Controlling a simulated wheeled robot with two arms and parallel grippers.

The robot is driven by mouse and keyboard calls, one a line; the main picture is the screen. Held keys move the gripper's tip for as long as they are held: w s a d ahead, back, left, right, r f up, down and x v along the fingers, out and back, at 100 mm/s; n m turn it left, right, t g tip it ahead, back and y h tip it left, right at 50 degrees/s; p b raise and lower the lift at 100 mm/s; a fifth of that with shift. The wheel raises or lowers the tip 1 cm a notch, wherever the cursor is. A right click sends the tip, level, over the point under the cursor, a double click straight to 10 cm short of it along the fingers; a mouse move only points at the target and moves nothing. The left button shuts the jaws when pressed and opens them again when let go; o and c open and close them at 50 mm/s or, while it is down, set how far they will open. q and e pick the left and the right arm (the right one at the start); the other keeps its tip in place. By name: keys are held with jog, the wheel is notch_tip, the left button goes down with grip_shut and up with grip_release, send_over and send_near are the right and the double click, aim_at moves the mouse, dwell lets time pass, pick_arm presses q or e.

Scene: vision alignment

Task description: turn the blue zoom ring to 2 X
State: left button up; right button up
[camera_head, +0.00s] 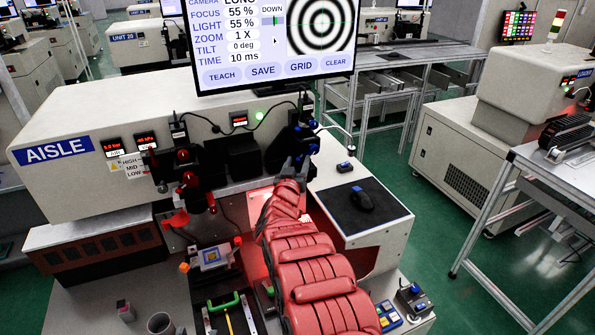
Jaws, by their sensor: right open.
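A dark camera unit with blue knobs and rings (290,139) stands on the right part of the AISLE machine. A small blue part, perhaps the zoom ring (299,158), shows low on this unit; its markings are too small to read. The monitor (275,45) reads ZOOM 1 X. My red right arm reaches up from the bottom, and my right gripper (302,168) is open at its far end, close to the blue part. I cannot tell whether they touch. My left gripper is not in view.
A similar unit with red knobs (187,182) stands to the left. A black pad (362,205) with a mouse lies right of my arm. A small screen device (211,257), a green handle (224,302) and a grey cup (160,323) are at lower left.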

jog(key=shift+r, duration=0.1)
grip_shut()
dwell(0.4)
